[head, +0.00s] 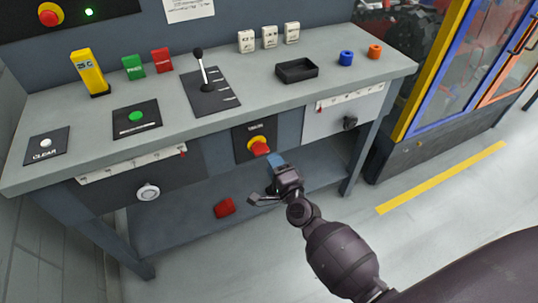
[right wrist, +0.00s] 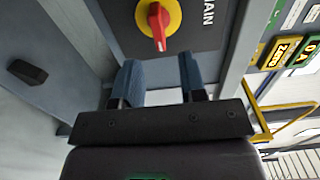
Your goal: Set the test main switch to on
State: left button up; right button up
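The main switch (head: 259,146) is a red rotary handle on a yellow disc, set in a dark panel on the bench front. In the right wrist view the red handle (right wrist: 158,26) lies along the direction of the panel's "MAIN" lettering, only part of which shows. My right gripper (head: 277,163) is just in front of the switch, below and right of it in the head view. In the right wrist view its two blue fingers (right wrist: 160,80) are apart with nothing between them, and the handle is beyond the tips, apart from them. My left gripper is not in view.
The bench top (head: 215,120) overhangs the switch panel. A red block (head: 224,207) lies on the lower shelf. A lever (head: 200,70) and a black tray (head: 297,70) stand on top.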

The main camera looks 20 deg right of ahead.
jog(key=shift+s, duration=2.3)
pick_arm(q)
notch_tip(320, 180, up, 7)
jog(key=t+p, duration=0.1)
jog(key=p, duration=0.6)
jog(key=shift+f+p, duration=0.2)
jog(key=shift+p, duration=0.2)
pick_arm(e)
jog(key=s+d+r+n+g, duration=0.1)
jog(key=s+d+n+g, duration=0.2)
jog(key=s+n, duration=0.6)
jog(key=s+d+n+g, duration=0.2)
jog(key=s+n, duration=0.7)
jog(key=s, duration=0.9)
jog(key=shift+d+r+n+g+h, duration=0.3)
jog(key=shift+d+r+n+g, duration=0.1)
jog(key=shift+g, duration=0.6)
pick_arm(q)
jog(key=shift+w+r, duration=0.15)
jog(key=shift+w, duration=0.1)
pick_arm(e)
jog(key=shift+s, duration=0.1)
